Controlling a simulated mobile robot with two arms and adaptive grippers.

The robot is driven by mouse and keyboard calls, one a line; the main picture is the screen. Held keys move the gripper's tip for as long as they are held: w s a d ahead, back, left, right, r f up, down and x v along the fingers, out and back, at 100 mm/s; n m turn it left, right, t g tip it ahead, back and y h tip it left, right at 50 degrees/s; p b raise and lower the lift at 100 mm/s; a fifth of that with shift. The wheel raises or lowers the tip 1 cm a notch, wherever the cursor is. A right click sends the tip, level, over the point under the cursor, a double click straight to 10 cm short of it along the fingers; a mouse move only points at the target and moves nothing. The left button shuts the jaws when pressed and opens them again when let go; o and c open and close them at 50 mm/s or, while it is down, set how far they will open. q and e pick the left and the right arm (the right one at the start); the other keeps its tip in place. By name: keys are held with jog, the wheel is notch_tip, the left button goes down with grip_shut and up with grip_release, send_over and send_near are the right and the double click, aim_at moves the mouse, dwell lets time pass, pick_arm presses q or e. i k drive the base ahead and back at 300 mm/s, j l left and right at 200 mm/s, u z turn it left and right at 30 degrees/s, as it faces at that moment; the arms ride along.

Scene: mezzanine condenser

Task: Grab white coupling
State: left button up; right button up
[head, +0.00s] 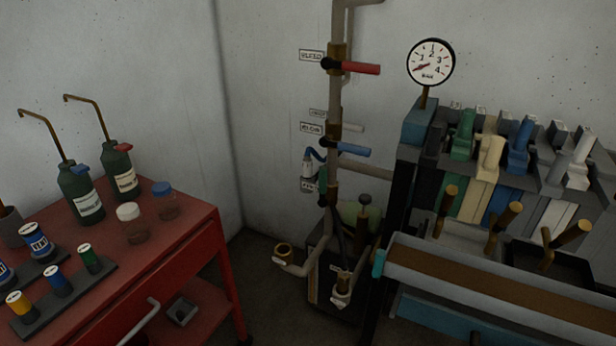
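No single part is clearly marked as the white coupling. A pale fitting (308,167) with a short blue hose sits by the wall left of the vertical pipe. A whitish elbow with a brass ring (285,256) sticks out low on the left of the pipe stand, and another whitish fitting (342,286) is to its right. On the right rack, a cream piece (486,163) stands between a green and a blue one, and a white piece (581,156) is at the far right. Neither of my grippers is in view.
A red cart (180,246) at left holds dark bottles (78,190), jars (130,224) and coloured spools (57,280). The pipe carries a red lever (360,69) and a blue lever (350,149). A brown-topped trough (500,290) fills the front right. Floor shows between cart and pipes.

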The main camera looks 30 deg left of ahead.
aim_at(307, 160)
jog(key=u, duration=0.4)
jog(key=i+j+u, duration=0.15)
jog(key=u, duration=0.25)
jog(key=i+j+u, duration=0.2)
jog(key=u, duration=0.25)
jog(key=i+j+u, duration=0.1)
jog(key=i+u, duration=0.15)
jog(key=u, duration=0.15)
jog(key=i, duration=0.15)
